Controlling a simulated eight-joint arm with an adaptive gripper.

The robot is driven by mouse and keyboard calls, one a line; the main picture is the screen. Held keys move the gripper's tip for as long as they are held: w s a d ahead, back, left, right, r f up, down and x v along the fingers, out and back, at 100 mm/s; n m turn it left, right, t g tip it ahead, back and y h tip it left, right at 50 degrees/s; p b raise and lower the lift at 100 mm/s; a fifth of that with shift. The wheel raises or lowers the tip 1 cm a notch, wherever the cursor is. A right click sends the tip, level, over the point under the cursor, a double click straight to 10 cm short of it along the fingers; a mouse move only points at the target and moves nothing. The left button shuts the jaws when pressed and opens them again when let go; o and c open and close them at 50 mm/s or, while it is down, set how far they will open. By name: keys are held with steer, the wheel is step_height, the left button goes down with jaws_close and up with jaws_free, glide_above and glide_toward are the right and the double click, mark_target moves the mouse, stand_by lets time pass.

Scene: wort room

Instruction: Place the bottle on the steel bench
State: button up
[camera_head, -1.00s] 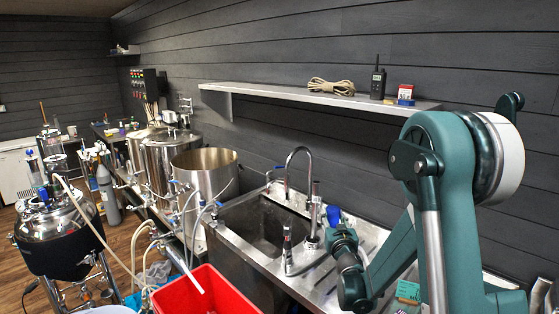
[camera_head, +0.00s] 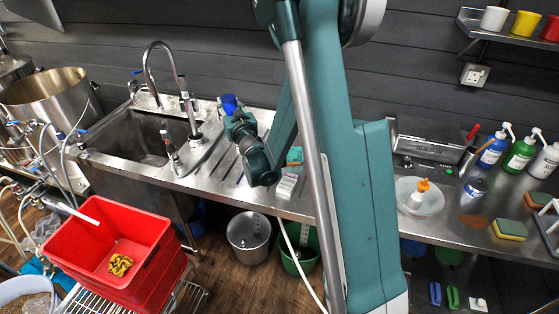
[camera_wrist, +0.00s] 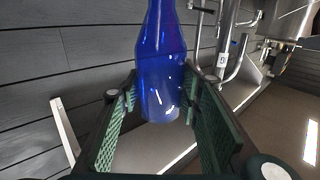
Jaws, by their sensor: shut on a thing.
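The blue bottle (camera_wrist: 165,70) is between the green-padded fingers of my gripper (camera_wrist: 165,118) in the wrist view. The gripper is shut on it, and the bottle's neck end runs out of the top of that picture. In the head view only a small blue part of the bottle (camera_head: 230,103) shows above my gripper (camera_head: 233,117), over the drainboard right of the tap. The steel bench (camera_head: 445,222) runs along the wall on the right, partly hidden behind my arm.
The bench's right part carries a white bowl (camera_head: 420,196) with an orange-capped bottle, spray bottles (camera_head: 491,150) and sponges (camera_head: 509,230). A sink (camera_head: 135,140) with a tall tap (camera_head: 160,50) lies left. A red crate (camera_head: 110,250) stands in front. A shelf with cups (camera_head: 494,18) hangs upper right.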

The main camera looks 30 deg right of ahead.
steer(key=s+d+m+h+b, duration=0.1)
steer(key=s+d+h+b, duration=0.1)
steer(key=s+d, duration=0.4)
steer(key=s+d+f+m+g+h+b, duration=0.1)
steer(key=s+d, duration=0.4)
steer(key=d, duration=0.6)
steer(key=shift+s+d+m+h+b, duration=0.25)
steer(key=shift+s+m+h+b, duration=0.2)
steer(key=shift+b, duration=0.75)
step_height(320, 180, down, 6)
steer(key=b, duration=0.1)
steer(key=shift+f+b, duration=0.2)
steer(key=shift+b, duration=0.15)
steer(key=shift+f+b, duration=0.55)
steer(key=shift+f, duration=1.4)
steer(key=o, duration=0.6)
steer(key=shift+w+f, duration=0.1)
steer(key=o, duration=0.4)
steer(key=shift+o, duration=0.2)
